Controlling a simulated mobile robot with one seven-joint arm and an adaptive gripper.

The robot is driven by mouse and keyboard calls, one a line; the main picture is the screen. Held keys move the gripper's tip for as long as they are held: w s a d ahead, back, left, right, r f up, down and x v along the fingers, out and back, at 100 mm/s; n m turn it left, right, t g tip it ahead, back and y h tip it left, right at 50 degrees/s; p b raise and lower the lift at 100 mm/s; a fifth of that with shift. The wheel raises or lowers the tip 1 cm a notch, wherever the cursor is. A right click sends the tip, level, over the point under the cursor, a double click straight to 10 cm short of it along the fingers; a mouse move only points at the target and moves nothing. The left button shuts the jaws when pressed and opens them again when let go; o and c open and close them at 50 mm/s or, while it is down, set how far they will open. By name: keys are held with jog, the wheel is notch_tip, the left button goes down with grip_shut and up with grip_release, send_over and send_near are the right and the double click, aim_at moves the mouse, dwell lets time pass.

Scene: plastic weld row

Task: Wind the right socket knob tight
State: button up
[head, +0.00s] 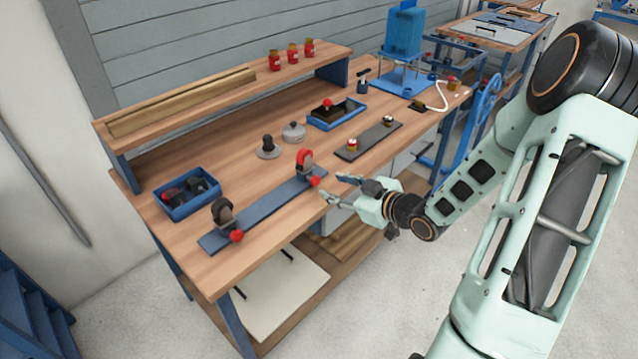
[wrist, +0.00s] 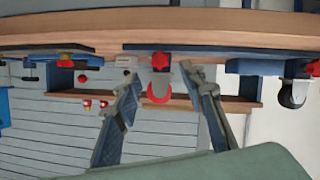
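In the wrist view, which looks upside down, the knob (wrist: 160,61) appears between and beyond my fingertips. My gripper (head: 334,185) is open and empty, just to the right of the knob in the head view, and seems apart from it. How tight either knob is cannot be seen.
A blue bin (head: 187,206) stands behind the plate's left end. A grey lidded pot (head: 293,132) and a blue tray (head: 352,119) stand behind. The bench front edge is near my gripper.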

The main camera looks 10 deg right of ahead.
aim_at(317, 181)
jog(key=x, duration=0.6)
jog(key=shift+w+a+f, duration=0.15)
jog(key=shift+w, duration=0.15)
grip_shut()
